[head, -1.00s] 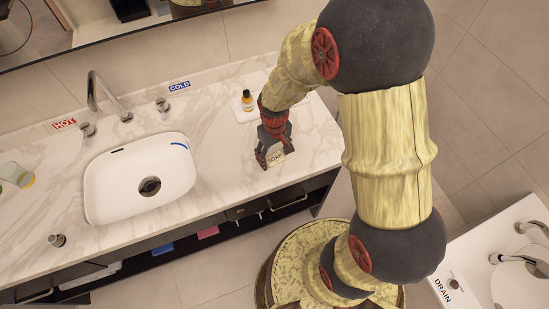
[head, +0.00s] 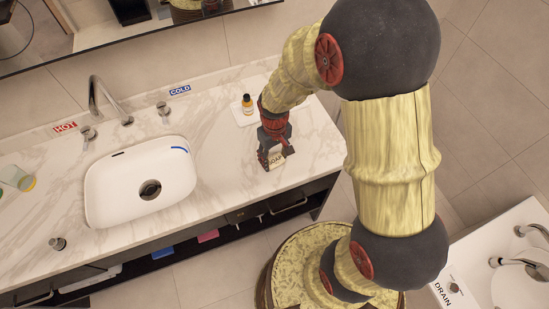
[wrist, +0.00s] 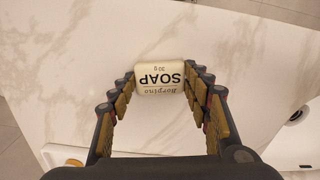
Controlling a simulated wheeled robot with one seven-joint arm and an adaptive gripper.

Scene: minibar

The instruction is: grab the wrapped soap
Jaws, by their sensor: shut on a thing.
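The wrapped soap (wrist: 160,77) is a small cream packet with dark "SOAP" lettering, upside down in the wrist view. In the head view the soap (head: 276,159) shows at the front right part of the marble counter, partly covered by my gripper. My gripper (wrist: 158,84) is shut on the soap, with one finger against each side of it. In the head view my gripper (head: 271,157) points down at the counter. I cannot tell whether the soap still touches the counter.
A small amber bottle (head: 247,103) stands on a white tray (head: 240,117) behind my gripper. A white sink (head: 112,182) with a tap (head: 101,98) is to the left. Glasses (head: 16,178) are at the far left. The counter's front edge is close to the soap.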

